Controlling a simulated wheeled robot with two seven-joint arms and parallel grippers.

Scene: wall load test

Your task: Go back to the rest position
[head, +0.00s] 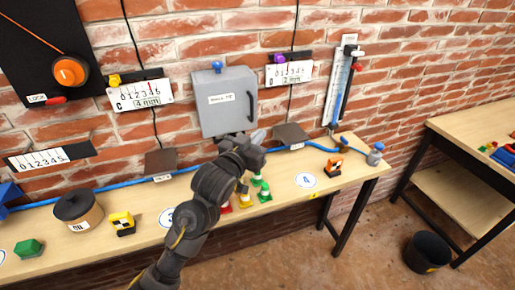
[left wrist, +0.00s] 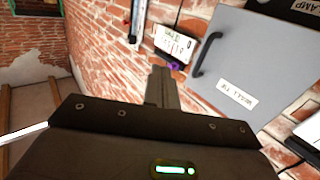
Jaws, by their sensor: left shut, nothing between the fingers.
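My left arm comes up over the wooden bench (head: 300,200) in the head view. My left gripper (head: 257,137) is just below the grey wall box (head: 222,102), and I see nothing held in it. In the left wrist view its fingers (left wrist: 160,88) are together, with the grey box (left wrist: 245,70) and its dark handle to their right. The box door looks shut. Whether the gripper touches the box cannot be told. My right gripper is in neither view.
Small green, yellow and red cones (head: 264,192) stand close beside my arm on the bench. A lidded pot (head: 80,212), a yellow-black block (head: 122,222) and an orange item (head: 334,166) also stand there. A black bin (head: 428,252) is on the floor.

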